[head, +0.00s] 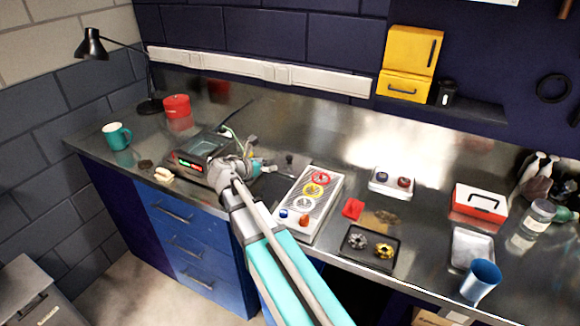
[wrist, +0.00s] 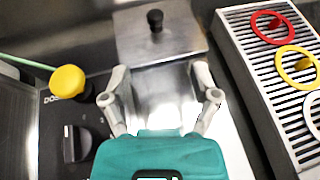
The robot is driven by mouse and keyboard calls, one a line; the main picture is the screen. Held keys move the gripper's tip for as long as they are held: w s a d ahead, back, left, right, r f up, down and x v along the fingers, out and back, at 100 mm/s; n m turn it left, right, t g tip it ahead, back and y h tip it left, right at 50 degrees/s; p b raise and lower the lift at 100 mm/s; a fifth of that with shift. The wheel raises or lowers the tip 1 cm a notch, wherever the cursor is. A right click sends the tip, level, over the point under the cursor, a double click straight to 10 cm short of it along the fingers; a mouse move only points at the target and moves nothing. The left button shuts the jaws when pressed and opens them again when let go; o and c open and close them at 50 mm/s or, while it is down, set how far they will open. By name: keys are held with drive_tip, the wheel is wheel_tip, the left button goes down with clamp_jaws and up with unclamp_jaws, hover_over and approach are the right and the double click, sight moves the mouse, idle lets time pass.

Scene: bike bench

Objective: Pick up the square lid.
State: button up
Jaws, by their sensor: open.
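The square lid (wrist: 160,45) is a flat grey metal plate with a black knob (wrist: 155,20) on top. It lies at the top middle of the wrist view, just beyond my fingertips. In the head view the lid (head: 290,159) shows only as a small, partly hidden shape with a dark knob, right of my gripper. My gripper (wrist: 160,80) is open, with its two fingers spread apart and nothing between them. In the head view my gripper (head: 264,166) is over the bench beside the device with the lit display.
The device (head: 198,152) stands left of my gripper; its yellow button (wrist: 68,80) and black dial (wrist: 76,143) are close to my left finger. A ribbed tray (head: 308,200) with coloured rings lies right of the lid. A red square (head: 352,209) lies further right.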

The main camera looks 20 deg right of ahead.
sight(287, 159)
drive_tip(key=shift+d, duration=0.1)
drive_tip(key=b+x, duration=0.3)
drive_tip(key=x, duration=0.4)
drive_tip(key=shift+f, duration=0.15)
drive_tip(key=shift+w+d+f, duration=0.2)
drive_tip(key=shift+w+d, duration=0.1)
drive_tip(key=shift+d, duration=0.25)
drive_tip(key=shift+w+b+x, duration=0.15)
drive_tip(key=shift+b+x, duration=0.4)
drive_tip(key=shift+x, duration=0.6)
drive_tip(key=shift+w+b+x, duration=0.2)
drive_tip(key=shift+b+x, duration=0.3)
drive_tip(key=shift+x, duration=0.6)
drive_tip(key=shift+w+d+f, duration=0.15)
clamp_jaws()
